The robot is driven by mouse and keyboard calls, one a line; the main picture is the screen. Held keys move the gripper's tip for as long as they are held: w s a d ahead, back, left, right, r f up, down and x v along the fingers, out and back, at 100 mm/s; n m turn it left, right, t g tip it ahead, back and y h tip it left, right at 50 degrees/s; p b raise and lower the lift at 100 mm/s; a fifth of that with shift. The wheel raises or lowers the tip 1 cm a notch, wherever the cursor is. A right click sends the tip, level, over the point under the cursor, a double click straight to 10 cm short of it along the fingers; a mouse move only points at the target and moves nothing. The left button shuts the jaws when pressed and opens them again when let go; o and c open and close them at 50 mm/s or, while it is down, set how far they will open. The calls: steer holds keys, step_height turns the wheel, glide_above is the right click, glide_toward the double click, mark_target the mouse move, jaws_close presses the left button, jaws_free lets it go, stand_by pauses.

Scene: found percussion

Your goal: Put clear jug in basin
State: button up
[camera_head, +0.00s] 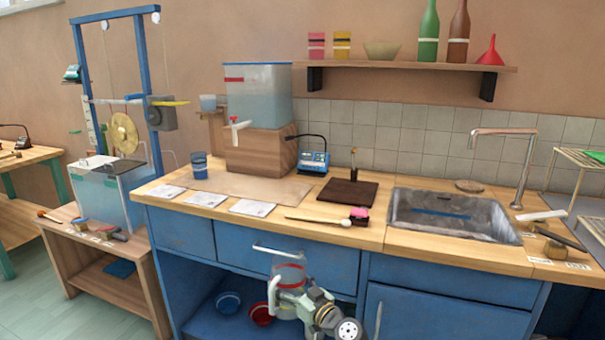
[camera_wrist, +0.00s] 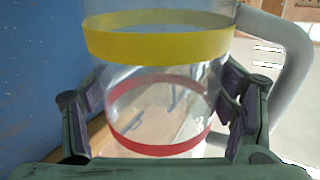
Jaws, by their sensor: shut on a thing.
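The clear jug (camera_head: 290,274) is in front of the blue cabinet, below the counter edge. In the wrist view the jug (camera_wrist: 160,80) shows a yellow band, a red band and a pale curved handle on its right. My gripper (camera_head: 291,290) is shut on the jug; in the wrist view its dark fingers (camera_wrist: 163,108) press on both sides of the clear wall. The jug looks empty and roughly upright. The basin (camera_head: 452,242) is the grey metal sink set into the counter at the right, apart from the jug and higher. A dark blue strip lies in it.
The wooden counter edge (camera_head: 365,243) stands between the jug and the basin. A stick with a pale head (camera_head: 320,220), a dark board (camera_head: 347,193) and a pink item (camera_head: 359,212) lie left of the basin. A tap (camera_head: 520,165) rises behind it.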

steer(key=s+d+f+m+t+h+b, duration=0.1)
steer(key=s+d+f+m+h, duration=0.1)
steer(key=s+f, duration=0.5)
steer(key=s+d+f+m+t+h+b, duration=0.2)
steer(key=s+f, duration=0.5)
steer(key=f, duration=0.9)
steer(key=shift+s+d+f+h, duration=0.2)
steer(key=shift+s+d+h, duration=0.2)
steer(key=shift+d+h, duration=0.55)
steer(key=s+f+m+h, duration=0.1)
steer(key=s+f, duration=0.1)
steer(key=s+a+f+m+h+b, duration=0.1)
steer(key=f+h, duration=0.1)
steer(key=s+f+m+t+h, duration=0.1)
steer(key=s, duration=0.1)
steer(key=shift+s+a+f+h+b, duration=0.3)
steer(key=shift+s+f+h, duration=0.05)
steer(key=shift+f, duration=0.05)
steer(key=shift+s+a+f+m+h, duration=0.2)
steer(key=shift+s+f+m+h, duration=0.1)
steer(key=shift+s+m+h, duration=0.15)
steer(key=shift+w, duration=0.1)
